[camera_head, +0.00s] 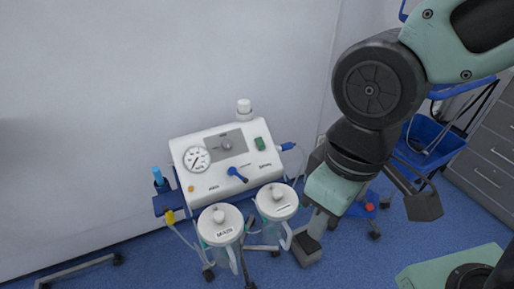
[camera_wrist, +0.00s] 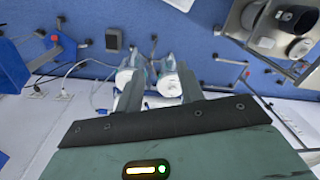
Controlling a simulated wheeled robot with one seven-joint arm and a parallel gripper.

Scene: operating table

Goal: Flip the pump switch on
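The pump (camera_head: 215,160) is a white box with a sloped front panel, standing left of my gripper in the head view. A small green switch (camera_head: 261,143) sits at the panel's upper right; its position is too small to tell. In the wrist view the open fingers (camera_wrist: 161,86) point toward two lidded jars; the switch cannot be made out.
Two white-lidded jars (camera_head: 220,224) (camera_head: 276,201) hang in front of the pump, with hoses nearby. A blue cart (camera_head: 430,138) and grey drawers (camera_head: 489,160) stand at the right. A white wall (camera_head: 120,90) is behind. Blue floor (camera_head: 130,235) is partly clear at left.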

